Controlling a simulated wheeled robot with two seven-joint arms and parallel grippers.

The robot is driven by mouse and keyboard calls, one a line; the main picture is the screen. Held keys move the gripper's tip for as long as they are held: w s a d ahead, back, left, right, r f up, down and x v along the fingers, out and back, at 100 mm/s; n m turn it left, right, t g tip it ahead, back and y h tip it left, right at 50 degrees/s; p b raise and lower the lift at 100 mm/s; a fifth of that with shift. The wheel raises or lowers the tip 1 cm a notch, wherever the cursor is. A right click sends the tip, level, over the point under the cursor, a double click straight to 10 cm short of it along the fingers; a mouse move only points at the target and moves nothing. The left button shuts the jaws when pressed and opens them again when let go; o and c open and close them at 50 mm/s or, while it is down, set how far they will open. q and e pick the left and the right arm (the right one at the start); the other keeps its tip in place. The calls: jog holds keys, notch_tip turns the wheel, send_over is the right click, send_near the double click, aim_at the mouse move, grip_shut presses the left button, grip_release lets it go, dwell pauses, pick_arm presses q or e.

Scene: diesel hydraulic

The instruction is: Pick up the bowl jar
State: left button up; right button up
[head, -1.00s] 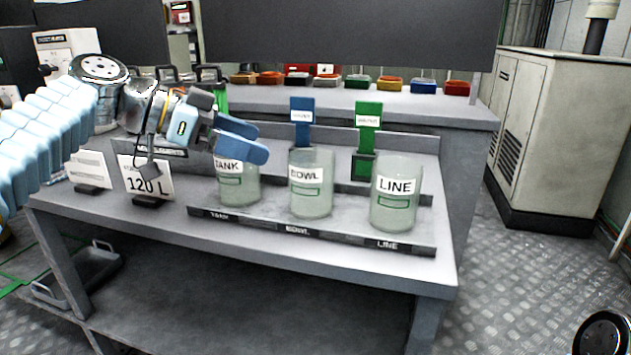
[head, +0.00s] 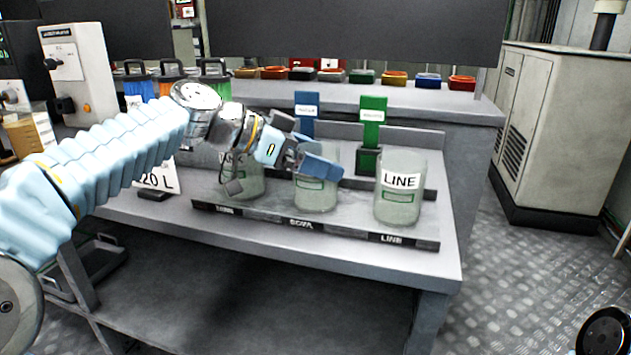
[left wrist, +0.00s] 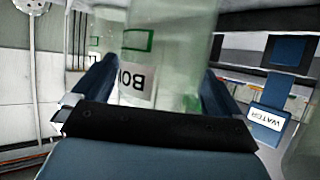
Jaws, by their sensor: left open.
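The bowl jar (head: 316,196) is a clear glass jar in the middle of three on the bench rack. My left gripper (head: 322,172) is at its upper part and covers its label in the head view. In the left wrist view the bowl jar (left wrist: 165,60) shows upside down, with part of its "BOWL" label, between the two open blue fingers (left wrist: 155,95). I cannot tell whether the fingers touch the glass. The jar stands upright in its place on the rack. My right gripper is not in view.
The tank jar (head: 240,178) stands to the left, partly behind my left wrist, and the line jar (head: 399,190) to the right. Blue (head: 307,112) and green (head: 373,120) upright signs stand behind. A "120 L" card (head: 155,180) is left on the bench.

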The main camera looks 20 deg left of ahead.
pick_arm(q)
jog(key=c, duration=0.9)
